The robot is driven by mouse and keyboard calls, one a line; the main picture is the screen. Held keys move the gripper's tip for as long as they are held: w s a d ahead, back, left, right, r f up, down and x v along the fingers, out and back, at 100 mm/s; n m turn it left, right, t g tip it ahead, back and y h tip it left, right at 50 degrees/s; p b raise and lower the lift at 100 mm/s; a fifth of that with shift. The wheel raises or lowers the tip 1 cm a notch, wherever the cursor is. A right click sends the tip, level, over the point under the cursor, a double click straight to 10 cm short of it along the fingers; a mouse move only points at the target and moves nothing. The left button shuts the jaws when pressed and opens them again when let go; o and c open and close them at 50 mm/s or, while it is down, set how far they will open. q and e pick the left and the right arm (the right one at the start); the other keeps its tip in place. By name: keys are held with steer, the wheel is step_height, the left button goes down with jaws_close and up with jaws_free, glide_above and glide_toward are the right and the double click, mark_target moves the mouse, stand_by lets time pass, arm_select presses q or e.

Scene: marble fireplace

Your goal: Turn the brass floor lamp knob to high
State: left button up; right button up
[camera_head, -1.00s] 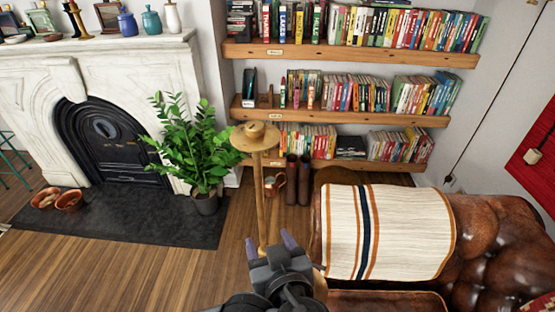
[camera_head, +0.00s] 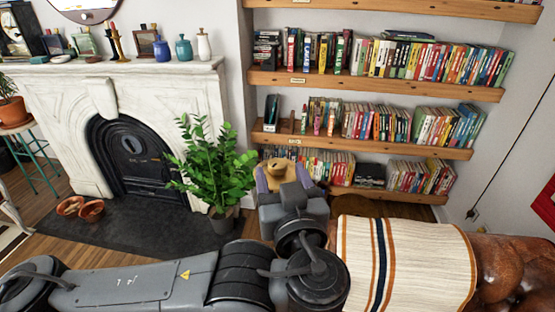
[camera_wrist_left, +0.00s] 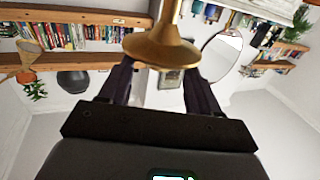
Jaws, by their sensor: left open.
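The brass floor lamp (camera_head: 278,176) stands in front of the bookshelves, with a round disc-like head and a small raised part on top. Its head and pole also show close up in the left wrist view (camera_wrist_left: 160,50). My left gripper (camera_head: 283,183) is at the lamp head, its two purple-grey fingers apart on either side of it. In the left wrist view the dark fingers (camera_wrist_left: 160,82) are spread, with the brass head between or just beyond their tips. I cannot tell whether they touch it. The gripper hides the lower pole. My right gripper is not in view.
A potted plant (camera_head: 210,165) stands close left of the lamp. A brown leather sofa (camera_head: 500,268) with a striped throw (camera_head: 405,262) is at the right. Bookshelves (camera_head: 375,85) line the wall behind, and a marble fireplace (camera_head: 60,110) is at the left.

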mark_target(279, 170)
arm_select(q)
steer(key=shift+w+a, duration=0.2)
steer(key=shift+w, duration=0.9)
steer(key=shift+w+a, duration=0.2)
steer(key=shift+w, duration=0.85)
steer(key=shift+c, duration=0.4)
